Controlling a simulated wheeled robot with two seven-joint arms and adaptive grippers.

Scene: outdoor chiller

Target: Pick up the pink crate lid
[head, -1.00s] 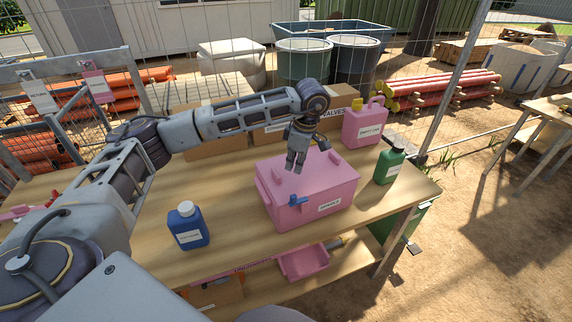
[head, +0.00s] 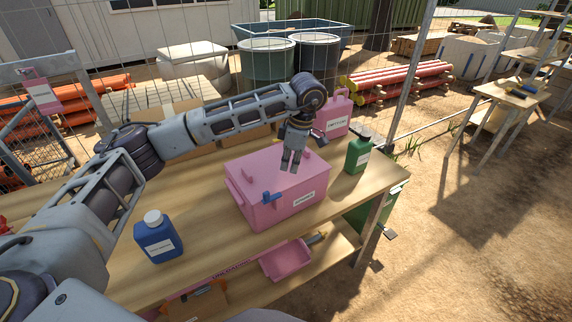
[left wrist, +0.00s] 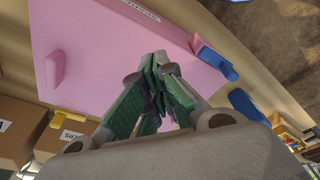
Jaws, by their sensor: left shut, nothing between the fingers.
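The pink crate lid (head: 262,177) lies flat on top of the pink crate (head: 290,208) on the wooden table. A small raised pink grip (head: 248,172) stands on the lid. A blue latch (head: 271,197) sits at its front edge. My left gripper (head: 292,168) points down over the back part of the lid. Its fingers are shut and empty; I cannot tell whether they touch the lid. In the left wrist view, the lid (left wrist: 100,55) fills the area beyond the fingers (left wrist: 158,68), with a pink grip (left wrist: 54,68) at left and a blue latch (left wrist: 215,60) at right. My right gripper is not seen.
A blue bottle (head: 158,238) stands left of the crate, a green bottle (head: 358,155) right of it. A pink jug (head: 334,118) is behind. A pink tray (head: 287,260) sits on the lower shelf. Bare tabletop (head: 200,200) lies left of the crate.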

